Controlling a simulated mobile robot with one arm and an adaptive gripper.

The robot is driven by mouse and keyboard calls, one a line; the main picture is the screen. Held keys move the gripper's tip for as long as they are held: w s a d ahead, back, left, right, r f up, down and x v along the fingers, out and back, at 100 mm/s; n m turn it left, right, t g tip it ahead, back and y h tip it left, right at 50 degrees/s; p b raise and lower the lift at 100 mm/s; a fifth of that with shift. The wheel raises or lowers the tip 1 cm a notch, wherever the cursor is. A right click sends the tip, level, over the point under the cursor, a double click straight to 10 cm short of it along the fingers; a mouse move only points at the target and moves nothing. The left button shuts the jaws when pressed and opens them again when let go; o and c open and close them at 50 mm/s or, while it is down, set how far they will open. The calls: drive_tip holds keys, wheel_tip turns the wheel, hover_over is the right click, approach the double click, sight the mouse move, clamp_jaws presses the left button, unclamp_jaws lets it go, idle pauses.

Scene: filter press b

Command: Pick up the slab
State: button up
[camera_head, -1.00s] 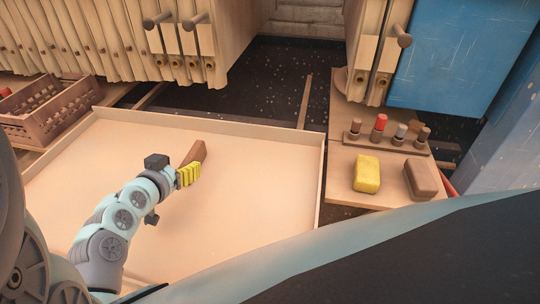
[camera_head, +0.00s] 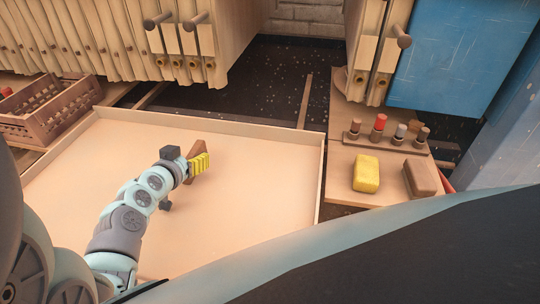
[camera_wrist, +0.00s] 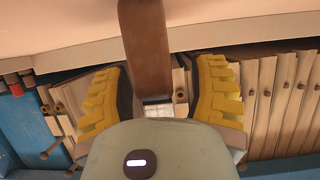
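A brown slab (camera_head: 196,147) stands on the pale tray (camera_head: 265,185), partly hidden by my gripper in the head view. In the wrist view the slab (camera_wrist: 146,50) reaches down from the top edge between my fingers. My gripper (camera_head: 200,165) has yellow ribbed fingers, one on each side of the slab in the wrist view (camera_wrist: 160,98). The fingers are spread. A gap shows between the slab and the right finger; the left finger is close to it, and I cannot tell whether it touches.
The tray has low raised rims and is otherwise bare. A slatted crate (camera_head: 50,110) stands at left. Filter press plates (camera_head: 90,40) line the back. A side table (camera_head: 345,190) at right holds a yellow block (camera_head: 366,174), a brown block (camera_head: 422,178) and a peg rack (camera_head: 385,141).

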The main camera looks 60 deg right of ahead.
clamp_jaws()
drive_tip(key=shift+r, duration=0.1)
idle(0.7)
